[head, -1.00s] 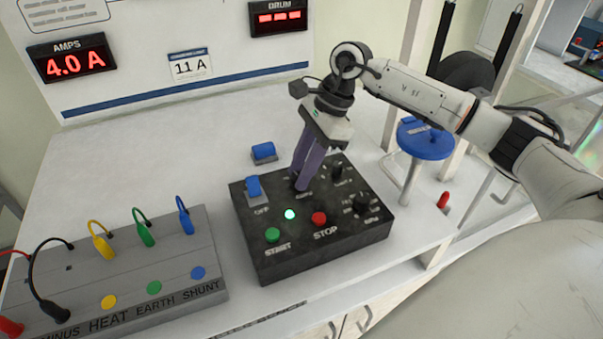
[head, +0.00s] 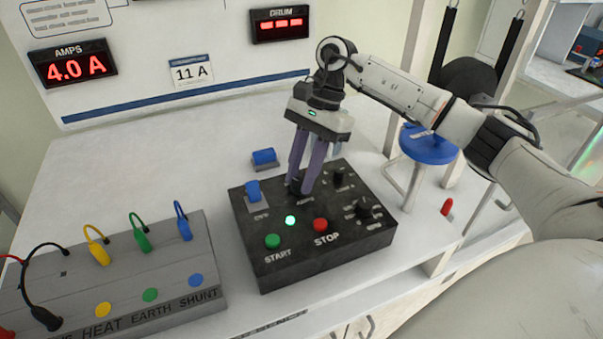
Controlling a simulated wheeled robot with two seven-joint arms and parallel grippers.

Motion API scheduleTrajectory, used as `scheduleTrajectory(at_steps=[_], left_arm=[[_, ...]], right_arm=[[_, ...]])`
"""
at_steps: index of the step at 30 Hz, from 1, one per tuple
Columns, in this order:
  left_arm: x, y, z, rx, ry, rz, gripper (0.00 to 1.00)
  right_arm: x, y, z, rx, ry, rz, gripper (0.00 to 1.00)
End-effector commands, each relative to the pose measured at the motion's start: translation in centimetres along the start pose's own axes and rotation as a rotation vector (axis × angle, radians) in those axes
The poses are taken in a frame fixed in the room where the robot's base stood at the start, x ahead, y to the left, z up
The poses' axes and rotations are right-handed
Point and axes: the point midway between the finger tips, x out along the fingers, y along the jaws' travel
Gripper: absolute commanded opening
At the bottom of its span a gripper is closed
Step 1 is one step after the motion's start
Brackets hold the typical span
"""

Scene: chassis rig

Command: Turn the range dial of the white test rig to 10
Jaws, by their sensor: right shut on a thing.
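My right gripper (head: 302,188) points down over the black control box (head: 320,258) on the white rig. Its two purple fingers are shut on a small dark knob at the back middle of the box. The fingers mostly hide this knob and its pointer. Two other black knobs show on the box, one at the back right (head: 339,175) and one at the right (head: 364,209) with small markings around it. The lettering by the knobs is too small to read surely, so I cannot tell which is the range dial. My left gripper is not in view.
The box also has a blue switch (head: 253,192), a lit green lamp (head: 290,221), a green START button (head: 272,241) and a red STOP button (head: 320,225). A grey terminal block (head: 60,280) with plugged leads stands left. The AMPS display (head: 73,64) reads 4.0 A.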

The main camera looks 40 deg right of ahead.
Motion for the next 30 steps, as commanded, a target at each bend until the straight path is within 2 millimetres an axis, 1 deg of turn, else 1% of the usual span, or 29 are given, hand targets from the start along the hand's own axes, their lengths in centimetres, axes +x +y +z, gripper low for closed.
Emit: scheduleTrajectory(at_steps=[7,8,10,18,21,23,25,30], left_arm=[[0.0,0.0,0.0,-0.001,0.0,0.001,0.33],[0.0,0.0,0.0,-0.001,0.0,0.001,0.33],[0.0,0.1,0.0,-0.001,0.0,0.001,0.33],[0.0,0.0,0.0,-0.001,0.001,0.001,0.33],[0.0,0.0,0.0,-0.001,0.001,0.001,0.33],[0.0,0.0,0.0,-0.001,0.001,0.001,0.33],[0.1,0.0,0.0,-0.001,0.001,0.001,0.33],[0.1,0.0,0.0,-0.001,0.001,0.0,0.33]], right_arm=[[-0.1,-0.1,0.1,-0.002,-0.001,-0.003,0.04],[-0.1,-0.1,0.1,-0.002,-0.001,-0.003,0.31],[-0.1,-0.1,0.1,-0.002,-0.001,-0.003,0.43],[-0.1,0.0,0.0,0.0,0.0,-0.002,0.44],[-0.5,-0.1,0.0,0.0,0.001,-0.003,0.44],[-1.2,-0.1,0.0,0.0,0.001,-0.004,0.44],[-2.3,-0.1,0.0,0.0,0.001,-0.006,0.44],[-5.8,-0.1,0.1,-0.001,0.0,-0.006,0.44]])
